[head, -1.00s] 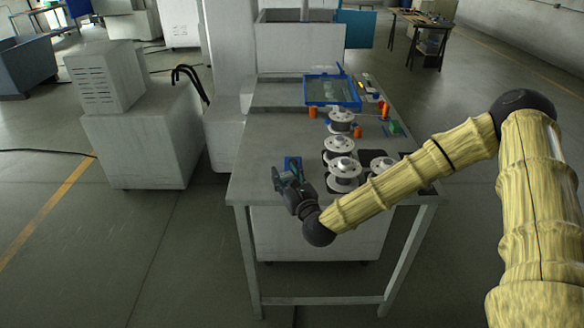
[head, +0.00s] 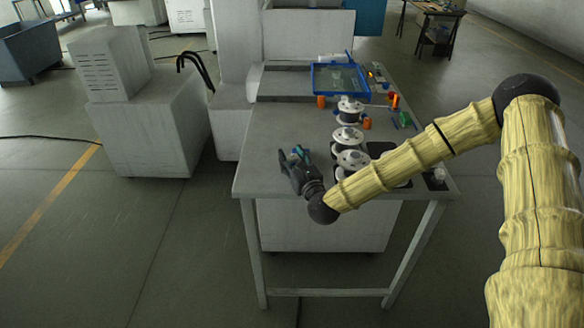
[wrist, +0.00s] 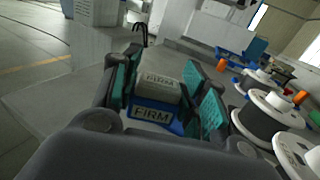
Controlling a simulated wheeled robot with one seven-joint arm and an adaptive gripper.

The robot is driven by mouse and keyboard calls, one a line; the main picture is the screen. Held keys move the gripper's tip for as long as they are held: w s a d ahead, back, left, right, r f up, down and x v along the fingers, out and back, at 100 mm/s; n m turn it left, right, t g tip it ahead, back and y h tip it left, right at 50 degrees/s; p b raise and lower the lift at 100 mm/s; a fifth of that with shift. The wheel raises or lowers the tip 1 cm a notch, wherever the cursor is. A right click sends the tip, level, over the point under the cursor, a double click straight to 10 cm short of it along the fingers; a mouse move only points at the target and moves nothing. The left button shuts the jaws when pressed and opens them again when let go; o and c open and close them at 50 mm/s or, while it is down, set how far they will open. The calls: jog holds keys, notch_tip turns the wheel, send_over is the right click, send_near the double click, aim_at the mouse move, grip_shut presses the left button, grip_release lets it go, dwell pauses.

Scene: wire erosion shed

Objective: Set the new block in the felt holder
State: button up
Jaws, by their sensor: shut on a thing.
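My gripper (head: 294,162) is over the front left part of the grey table (head: 262,165). In the wrist view its teal-padded fingers (wrist: 168,97) stand on either side of a pale block (wrist: 158,88) with dark lettering, and they are shut on it. A blue part (wrist: 150,113) marked FIRM shows at the near side of the block, between the fingers. I cannot tell whether it belongs to the block or is a separate piece. The block's lower side is hidden. I cannot pick out the felt holder for certain.
Several wire spools (head: 347,138) stand right of my gripper, close to my forearm. A blue-framed tray (head: 341,78) lies at the back of the table, with orange pieces (head: 321,101) near it. The table's middle left is clear.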

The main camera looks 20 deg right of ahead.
jog(key=shift+f+p, duration=0.55)
jog(key=shift+f, duration=1.65)
jog(key=o, duration=1)
jog(key=shift+s+d+b, duration=0.2)
jog(key=shift+s+b, duration=0.45)
jog(key=shift+s, duration=1.35)
jog(key=shift+s+d+b, duration=0.25)
jog(key=shift+s+b, duration=0.35)
jog(key=shift+s, duration=1.4)
jog(key=shift+s+d+b, duration=0.2)
jog(key=shift+s+b, duration=0.45)
jog(key=shift+s, duration=1.35)
